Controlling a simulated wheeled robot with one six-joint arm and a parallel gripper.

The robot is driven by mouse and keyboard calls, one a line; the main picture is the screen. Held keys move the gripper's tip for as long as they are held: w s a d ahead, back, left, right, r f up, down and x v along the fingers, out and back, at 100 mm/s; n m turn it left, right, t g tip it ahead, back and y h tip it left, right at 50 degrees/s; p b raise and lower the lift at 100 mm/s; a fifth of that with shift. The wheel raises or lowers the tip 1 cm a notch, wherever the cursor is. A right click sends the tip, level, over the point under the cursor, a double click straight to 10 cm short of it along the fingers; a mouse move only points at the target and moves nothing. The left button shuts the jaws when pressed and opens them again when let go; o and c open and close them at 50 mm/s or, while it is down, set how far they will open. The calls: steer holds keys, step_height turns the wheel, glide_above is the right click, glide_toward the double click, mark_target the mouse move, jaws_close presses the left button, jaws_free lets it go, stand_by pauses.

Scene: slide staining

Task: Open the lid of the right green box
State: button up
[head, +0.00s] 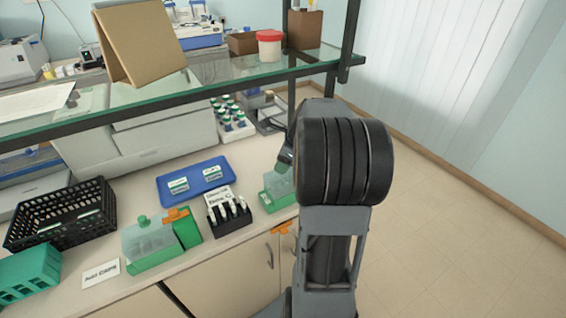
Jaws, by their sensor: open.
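The right green box (278,192) stands near the front edge of the bench, with its right part hidden behind my arm. Its walls are see-through green. My gripper (286,153) shows only in part at the left of my arm, just above the box; its fingertips are mostly hidden. It is open. A small green piece shows right below it. I cannot tell whether the gripper touches that piece, or how the lid sits. An orange clip (281,229) is at the bench edge in front of the box.
A glass shelf (230,76) spans above. Open floor lies to the right.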

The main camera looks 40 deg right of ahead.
steer(key=shift+a+f, duration=0.1)
steer(key=shift+f, duration=0.1)
jaws_close()
stand_by(0.4)
